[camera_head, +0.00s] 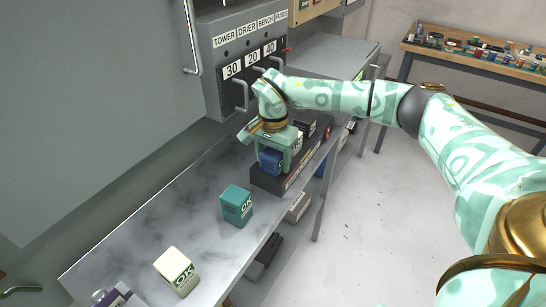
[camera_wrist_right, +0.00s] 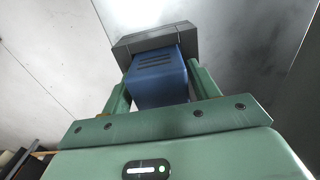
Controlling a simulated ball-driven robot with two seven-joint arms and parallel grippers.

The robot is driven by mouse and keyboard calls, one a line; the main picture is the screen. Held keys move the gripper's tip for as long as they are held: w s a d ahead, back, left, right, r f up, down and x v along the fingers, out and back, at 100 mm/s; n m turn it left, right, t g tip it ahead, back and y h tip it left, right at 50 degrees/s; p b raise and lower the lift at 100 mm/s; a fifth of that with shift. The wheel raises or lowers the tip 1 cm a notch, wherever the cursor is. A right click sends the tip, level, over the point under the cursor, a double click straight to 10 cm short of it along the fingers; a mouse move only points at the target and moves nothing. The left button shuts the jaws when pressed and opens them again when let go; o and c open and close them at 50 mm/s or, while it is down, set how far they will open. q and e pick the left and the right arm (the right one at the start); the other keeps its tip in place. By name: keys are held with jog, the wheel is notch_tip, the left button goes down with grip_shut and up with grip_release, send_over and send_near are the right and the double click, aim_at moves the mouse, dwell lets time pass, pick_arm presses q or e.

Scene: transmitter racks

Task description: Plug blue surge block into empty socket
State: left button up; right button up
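The blue surge block (camera_head: 268,162) is at the near end of a dark socket strip (camera_head: 263,182) on the bench. My right gripper (camera_head: 280,156) reaches down over it. In the right wrist view the blue block (camera_wrist_right: 158,80) sits between the two fingers (camera_wrist_right: 160,90), which lie close along its sides. A grey piece (camera_wrist_right: 155,38) shows at the block's far end; I cannot tell whether it is the block's base or the strip. Whether the block is seated in a socket is hidden. My left gripper is not in view.
A teal block (camera_head: 236,206) and a cream block (camera_head: 177,271) marked OK stand on the grey bench (camera_head: 160,220). A purple item (camera_head: 112,297) is at the bottom left. A grey cabinet (camera_head: 243,60) with handles and numbered labels stands behind the strip. Another table (camera_head: 480,62) is at the right.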

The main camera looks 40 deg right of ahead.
jog(key=shift+o, duration=0.5)
jog(key=shift+r, duration=0.1)
pick_arm(q)
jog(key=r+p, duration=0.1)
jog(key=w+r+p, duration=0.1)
jog(key=p, duration=0.1)
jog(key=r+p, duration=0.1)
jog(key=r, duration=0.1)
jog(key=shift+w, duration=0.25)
pick_arm(e)
notch_tip(320, 180, up, 12)
